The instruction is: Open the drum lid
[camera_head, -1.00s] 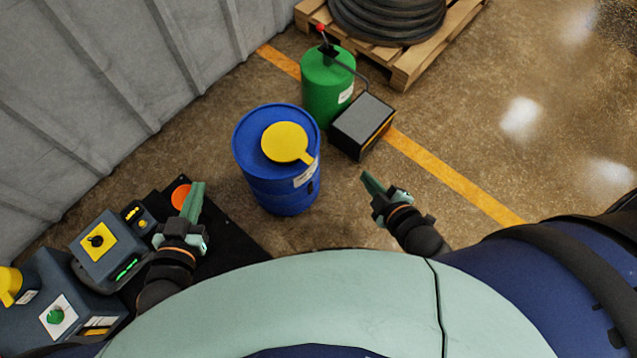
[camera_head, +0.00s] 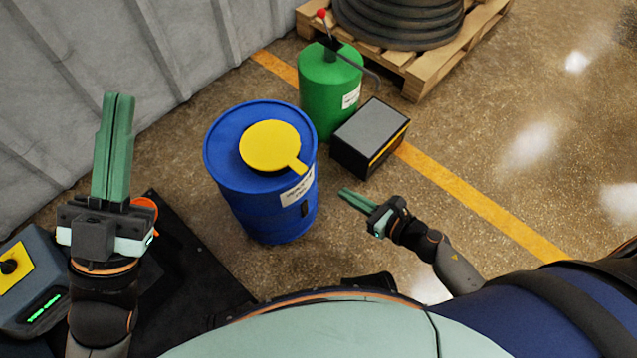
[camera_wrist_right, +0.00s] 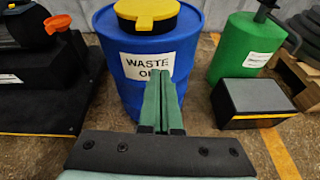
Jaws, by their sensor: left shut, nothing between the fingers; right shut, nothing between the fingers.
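The blue waste oil drum (camera_head: 270,205) stands upright on the floor. Its round yellow lid (camera_head: 268,146) lies flat and closed on top, with a tab pointing to the lower right. In the right wrist view the drum (camera_wrist_right: 115,62) is straight ahead, with the yellow lid (camera_wrist_right: 148,14) cut by the top edge. My left gripper (camera_head: 118,96) is shut and empty, raised to the left of the drum and apart from it. My right gripper (camera_head: 343,194) is shut and empty, to the lower right of the drum; its fingers (camera_wrist_right: 160,85) cover part of the drum's label.
A green drum (camera_head: 328,85) with a pump and a dark box (camera_head: 370,135) stand behind and right of the blue drum. A pallet (camera_head: 440,70) with a coiled hose is at the back. A control panel (camera_head: 25,285) sits at lower left. Floor at right is clear.

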